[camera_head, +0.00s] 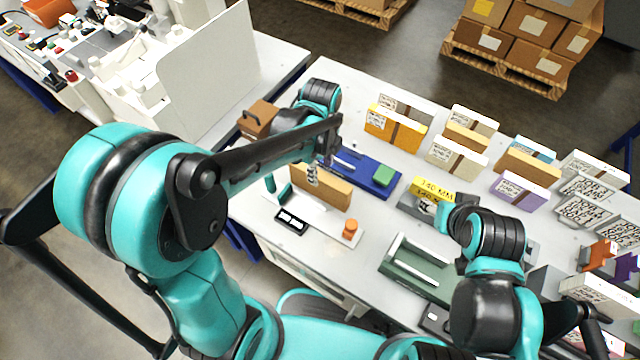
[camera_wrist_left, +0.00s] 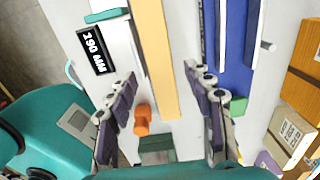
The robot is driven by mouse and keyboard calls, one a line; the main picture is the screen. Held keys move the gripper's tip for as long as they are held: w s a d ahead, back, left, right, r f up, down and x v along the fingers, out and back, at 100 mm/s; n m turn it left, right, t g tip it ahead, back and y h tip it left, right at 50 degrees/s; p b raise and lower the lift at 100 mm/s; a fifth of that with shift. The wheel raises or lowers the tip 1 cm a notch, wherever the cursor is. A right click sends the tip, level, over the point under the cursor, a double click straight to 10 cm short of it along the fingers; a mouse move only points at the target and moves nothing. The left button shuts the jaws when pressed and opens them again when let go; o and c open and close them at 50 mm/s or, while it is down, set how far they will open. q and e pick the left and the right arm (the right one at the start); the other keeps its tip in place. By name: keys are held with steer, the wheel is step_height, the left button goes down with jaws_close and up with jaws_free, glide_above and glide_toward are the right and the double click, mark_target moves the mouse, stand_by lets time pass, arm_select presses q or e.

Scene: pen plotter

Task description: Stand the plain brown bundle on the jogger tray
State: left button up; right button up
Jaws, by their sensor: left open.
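A plain tan-brown bundle (camera_head: 328,190), without a label, stands on edge on a white plate (camera_head: 318,222) with an orange knob and a small black display. My left gripper (camera_head: 300,176) is at the bundle's upper left part. In the left wrist view, the left gripper (camera_wrist_left: 161,72) is open, with one finger on each side of the bundle (camera_wrist_left: 158,70) and gaps between. A blue tray (camera_head: 350,168) with a green block lies just behind the bundle. I cannot tell which fixture is the jogger tray. My right gripper (camera_head: 446,218) is by a grey device with a yellow label; its fingers are unclear.
Several labelled bundles stand in rows, including a yellow-orange one (camera_head: 395,130) and a purple one (camera_head: 519,192). A green tray (camera_head: 428,272) lies at the front. A brown box (camera_head: 258,120) sits at the table's left edge.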

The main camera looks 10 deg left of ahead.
mark_target(320, 182)
arm_select(q)
step_height(320, 182, down, 3)
steer(key=shift+r+b, duration=0.1)
steer(key=shift+b, duration=0.5)
step_height(320, 182, down, 5)
steer(key=b, duration=0.2)
steer(key=shift+w+a+b, duration=0.15)
steer(key=shift+b, duration=0.25)
steer(key=shift+c, duration=1.2)
jaws_close()
